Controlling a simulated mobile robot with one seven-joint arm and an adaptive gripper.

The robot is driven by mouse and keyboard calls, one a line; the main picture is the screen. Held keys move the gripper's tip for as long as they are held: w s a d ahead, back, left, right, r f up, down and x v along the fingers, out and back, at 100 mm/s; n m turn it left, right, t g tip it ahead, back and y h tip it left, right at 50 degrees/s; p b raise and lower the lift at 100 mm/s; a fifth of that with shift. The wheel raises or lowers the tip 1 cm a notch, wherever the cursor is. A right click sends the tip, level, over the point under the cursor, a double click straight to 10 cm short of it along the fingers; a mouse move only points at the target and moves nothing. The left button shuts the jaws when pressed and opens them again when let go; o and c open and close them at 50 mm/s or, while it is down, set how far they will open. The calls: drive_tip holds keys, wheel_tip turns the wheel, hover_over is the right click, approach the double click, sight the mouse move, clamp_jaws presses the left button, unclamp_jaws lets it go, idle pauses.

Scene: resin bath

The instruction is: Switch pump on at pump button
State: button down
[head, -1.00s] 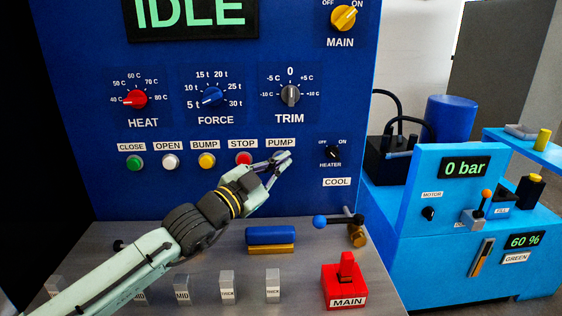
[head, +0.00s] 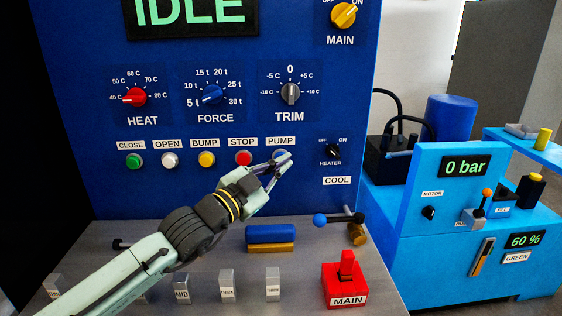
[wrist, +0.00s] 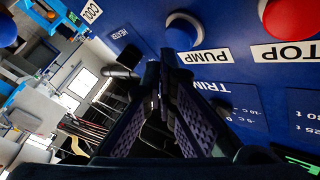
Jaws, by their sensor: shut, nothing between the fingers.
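The PUMP label (head: 280,141) is on the blue panel in the head view, at the right end of the row of buttons. My gripper (head: 281,159) is just below this label, and its fingers mostly hide the pump button there. In the wrist view the pump button (wrist: 182,32) is blue with a pale ring, beside its upside-down label. My gripper also shows in the wrist view (wrist: 166,62), shut and empty, with its fingertips close to the button. I cannot tell whether they touch it. The display (head: 190,12) reads IDLE.
The red STOP button (head: 243,158) is just left of my gripper, with the yellow BUMP button (head: 206,160) beyond. The black HEATER knob (head: 333,151) is to the right. A blue-ended lever (head: 338,219) and a red MAIN switch (head: 346,281) are lower down.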

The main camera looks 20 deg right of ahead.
drive_tip(key=shift+s, duration=0.15)
drive_tip(key=s, duration=0.2)
drive_tip(key=s+a+b, duration=0.1)
drive_tip(key=s, duration=0.1)
drive_tip(key=shift+s+a, duration=0.2)
drive_tip(key=shift+s, duration=0.1)
idle(0.8)
